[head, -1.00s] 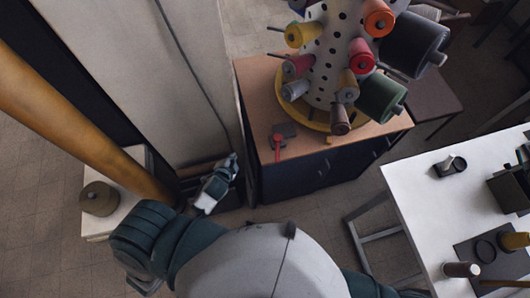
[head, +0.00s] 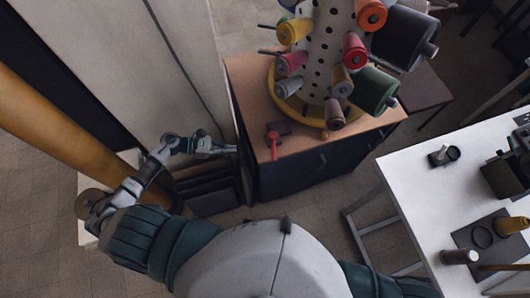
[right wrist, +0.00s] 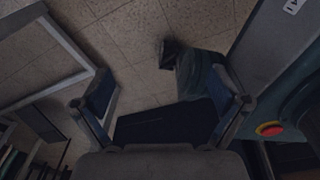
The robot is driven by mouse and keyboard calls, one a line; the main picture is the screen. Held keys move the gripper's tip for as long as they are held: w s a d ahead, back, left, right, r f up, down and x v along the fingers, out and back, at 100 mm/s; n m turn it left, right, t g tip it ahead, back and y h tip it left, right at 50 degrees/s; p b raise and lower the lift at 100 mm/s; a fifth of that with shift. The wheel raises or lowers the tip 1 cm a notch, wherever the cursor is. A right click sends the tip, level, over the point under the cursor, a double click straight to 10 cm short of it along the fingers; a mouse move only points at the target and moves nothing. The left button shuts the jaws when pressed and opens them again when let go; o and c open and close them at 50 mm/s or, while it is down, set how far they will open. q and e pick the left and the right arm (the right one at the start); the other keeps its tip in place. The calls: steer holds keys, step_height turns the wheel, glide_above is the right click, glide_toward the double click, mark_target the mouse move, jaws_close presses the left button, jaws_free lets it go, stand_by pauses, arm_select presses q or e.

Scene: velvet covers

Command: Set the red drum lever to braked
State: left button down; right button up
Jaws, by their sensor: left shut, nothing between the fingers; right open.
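The red lever (head: 273,143) sits by a small dark base on the near left part of the wooden cabinet top, below the drum (head: 325,50). Its handle points toward the cabinet's front edge. The white perforated drum carries coloured spools and has a yellow ring at its foot. My left gripper (head: 232,149) is shut and empty, left of the cabinet and apart from the lever. My right gripper (right wrist: 160,112) is open and empty in the right wrist view, over the floor; the lever is not seen there.
The cabinet (head: 300,172) has dark sides. A white table (head: 420,190) with small items stands at the right. A thick ochre pole (head: 60,125) and a pale panel (head: 120,60) stand at the left.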

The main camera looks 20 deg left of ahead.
arm_select(q)
steer(key=p, duration=0.3)
glide_toward(274, 147)
steer(key=d, duration=0.1)
steer(key=d+f, duration=0.1)
steer(key=d, duration=0.1)
steer(key=s+d+f, duration=0.1)
steer(key=d, duration=0.1)
steer(key=shift+d+f, duration=0.15)
steer(key=shift+f, duration=0.05)
steer(key=shift+w+d+f, duration=0.2)
steer(key=shift+d+f, duration=0.1)
steer(key=shift+d, duration=0.25)
arm_select(e)
steer(key=shift+w+a+r, duration=0.1)
steer(key=shift+a+r, duration=0.15)
steer(key=shift+r, duration=0.6)
steer(key=shift+w+a+r, duration=0.1)
steer(key=shift+a+r, duration=0.1)
steer(key=shift+r, duration=0.6)
